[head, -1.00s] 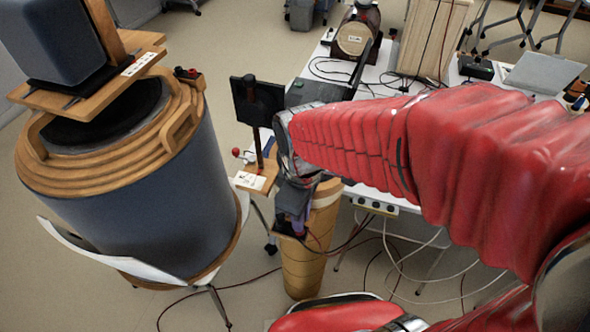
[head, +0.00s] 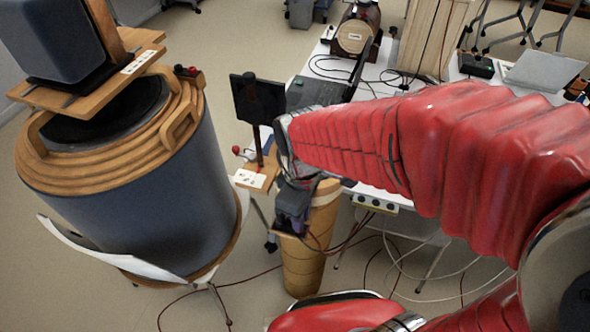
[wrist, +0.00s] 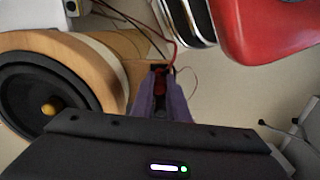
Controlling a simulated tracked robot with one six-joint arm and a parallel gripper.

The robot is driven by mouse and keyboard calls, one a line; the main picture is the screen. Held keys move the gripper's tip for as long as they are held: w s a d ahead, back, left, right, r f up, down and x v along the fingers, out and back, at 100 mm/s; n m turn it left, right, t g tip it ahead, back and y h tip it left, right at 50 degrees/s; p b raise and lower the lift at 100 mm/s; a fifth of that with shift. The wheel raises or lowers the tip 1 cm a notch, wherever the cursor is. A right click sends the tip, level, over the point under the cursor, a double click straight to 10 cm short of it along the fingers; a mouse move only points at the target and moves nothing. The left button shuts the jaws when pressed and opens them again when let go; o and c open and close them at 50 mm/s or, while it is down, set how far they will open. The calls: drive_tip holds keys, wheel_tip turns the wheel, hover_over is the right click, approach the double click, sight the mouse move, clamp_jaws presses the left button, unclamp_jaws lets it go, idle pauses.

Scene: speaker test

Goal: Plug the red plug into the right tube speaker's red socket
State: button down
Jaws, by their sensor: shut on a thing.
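The tan tube speaker (head: 302,265) stands upright on the floor beside the table. In the wrist view its top with a dark cone and yellow centre (wrist: 20,90) shows at left. My gripper (head: 291,226) is at the tube's upper left side. In the wrist view its purple fingers (wrist: 160,92) are shut on the red plug (wrist: 159,82), with a red cable running up from there. A small dark terminal block (wrist: 158,68) shows at the fingertips, beside the tube. I cannot tell whether the plug is in the red socket, which is hidden.
A large blue drum speaker (head: 165,200) with wooden rings stands at left. A black panel (head: 257,98) on a wooden base is close behind my gripper. The white table (head: 375,78) carries devices and cables. Loose cables lie on the floor.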

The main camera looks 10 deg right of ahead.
drive_tip(key=shift+f, duration=0.3)
drive_tip(key=c, duration=1.6)
unclamp_jaws()
drive_tip(key=shift+c, duration=0.2)
drive_tip(key=shift+r, duration=0.15)
drive_tip(key=shift+r, duration=3.6)
